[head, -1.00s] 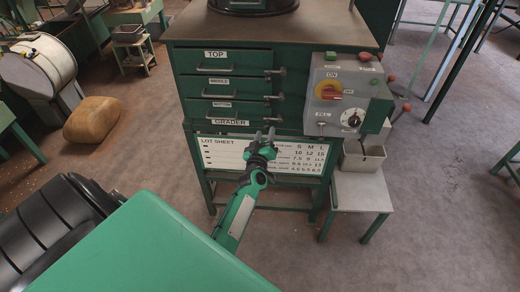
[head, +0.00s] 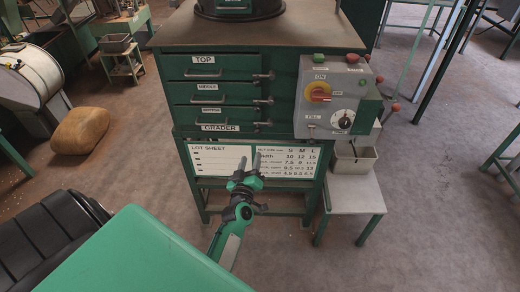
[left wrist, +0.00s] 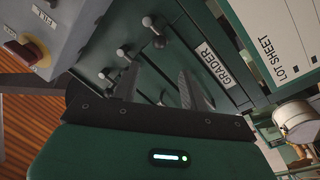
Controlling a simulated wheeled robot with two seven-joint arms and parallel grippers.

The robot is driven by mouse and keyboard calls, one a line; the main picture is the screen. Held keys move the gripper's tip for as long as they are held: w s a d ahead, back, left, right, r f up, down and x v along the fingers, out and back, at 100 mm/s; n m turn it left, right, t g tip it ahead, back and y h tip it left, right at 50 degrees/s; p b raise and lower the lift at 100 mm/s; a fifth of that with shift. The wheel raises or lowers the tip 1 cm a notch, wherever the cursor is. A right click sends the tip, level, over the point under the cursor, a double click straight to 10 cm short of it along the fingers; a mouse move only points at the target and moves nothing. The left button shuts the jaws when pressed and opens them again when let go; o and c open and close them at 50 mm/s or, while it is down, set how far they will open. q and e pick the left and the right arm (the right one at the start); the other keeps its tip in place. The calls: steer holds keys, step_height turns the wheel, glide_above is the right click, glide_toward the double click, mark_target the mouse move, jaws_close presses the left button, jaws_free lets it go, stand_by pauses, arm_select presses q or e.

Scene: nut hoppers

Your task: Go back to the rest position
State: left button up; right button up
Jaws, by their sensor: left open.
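My left gripper (head: 250,163) is in front of the lot sheet board (head: 222,160), below the drawers of the green grader (head: 225,127). Its two fingers stand apart with nothing between them. In the left wrist view the fingers of the left gripper (left wrist: 160,92) show open and empty, with the grader's front (left wrist: 180,50) and its drawer latches beyond. I cannot tell from the views whether any part touches the board. My right gripper is not in view.
A grey control box (head: 330,97) with a red-and-yellow knob is on the grader's right side. A small bin (head: 352,160) stands on a low stand (head: 353,198). A tan sack (head: 80,131) lies on the floor at left.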

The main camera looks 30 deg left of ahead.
arm_select(q)
steer(key=s+d+f+m+g+h, duration=0.2)
steer(key=s+d+f+m+h, duration=0.15)
steer(key=f, duration=0.75)
steer(key=s+d+f+m+g+h, duration=0.2)
steer(key=s+d+f, duration=0.25)
steer(key=f, duration=0.65)
steer(key=s+d+f+m+g+h, duration=0.25)
steer(key=d+f, duration=0.25)
steer(key=f, duration=0.6)
steer(key=s+d+f+m+g, duration=0.25)
steer(key=s+f+g, duration=0.25)
steer(key=s+f, duration=0.9)
steer(key=s+a+f+m+g, duration=0.1)
steer(key=s+a+f+g, duration=0.1)
steer(key=s, duration=0.9)
steer(key=s+a+f+m+g, duration=0.2)
steer(key=s+f+g, duration=0.1)
steer(key=s, duration=0.9)
steer(key=shift+a+f, duration=0.2)
steer(key=shift+f, duration=0.25)
steer(key=shift+m, duration=0.25)
